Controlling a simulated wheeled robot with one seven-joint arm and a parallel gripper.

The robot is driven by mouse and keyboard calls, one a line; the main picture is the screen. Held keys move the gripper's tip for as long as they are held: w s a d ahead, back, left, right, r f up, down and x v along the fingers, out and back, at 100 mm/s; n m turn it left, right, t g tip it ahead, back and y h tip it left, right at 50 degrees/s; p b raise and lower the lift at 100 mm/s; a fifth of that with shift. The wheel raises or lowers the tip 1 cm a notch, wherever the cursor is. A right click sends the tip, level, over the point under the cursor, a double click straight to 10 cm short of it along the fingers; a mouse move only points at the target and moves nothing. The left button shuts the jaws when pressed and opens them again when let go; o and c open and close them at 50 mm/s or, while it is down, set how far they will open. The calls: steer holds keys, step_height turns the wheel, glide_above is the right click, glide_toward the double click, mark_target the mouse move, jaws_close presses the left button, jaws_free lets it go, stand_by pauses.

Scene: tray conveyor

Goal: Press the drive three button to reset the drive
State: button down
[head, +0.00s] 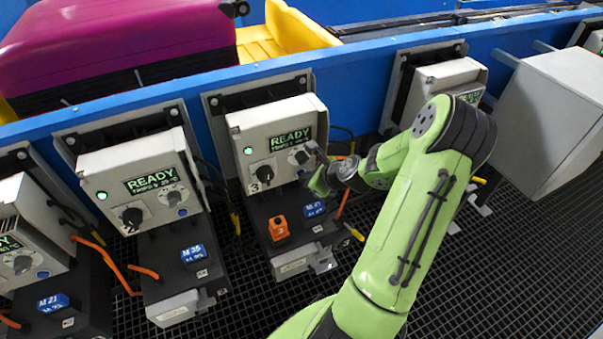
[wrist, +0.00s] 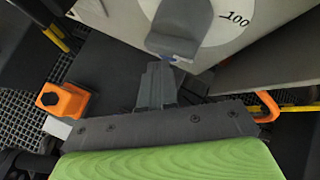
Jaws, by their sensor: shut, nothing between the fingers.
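The middle drive box (head: 285,112) is pale grey and carries a small "3". Its lit display (head: 291,138) reads READY, and a round green light (head: 235,130) glows on its face. A black rotary switch (head: 262,172) and a smaller dial knob (head: 302,156) are on its front. My gripper (head: 317,158) is shut and empty at the box's right side, by the dial. In the wrist view its fingers (wrist: 155,72) are close to a grey knob (wrist: 180,28) on a white dial marked 100; I cannot tell whether they touch.
An orange block (head: 278,228) with a dark top and a blue tag (head: 313,208) sit below the box. Similar READY boxes stand left (head: 140,175) and right (head: 450,80). A large grey cabinet (head: 555,120) stands at right. A purple suitcase (head: 110,45) lies behind the blue rail.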

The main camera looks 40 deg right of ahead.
stand_by(0.4)
steer(key=shift+s+a, duration=0.2)
steer(key=shift+s, duration=0.55)
steer(key=shift+s+a, duration=0.25)
steer(key=shift+s, duration=0.55)
steer(key=shift+s+a, duration=0.25)
steer(key=shift+s, duration=0.6)
steer(key=shift+s+a, duration=0.25)
steer(key=shift+s, duration=0.55)
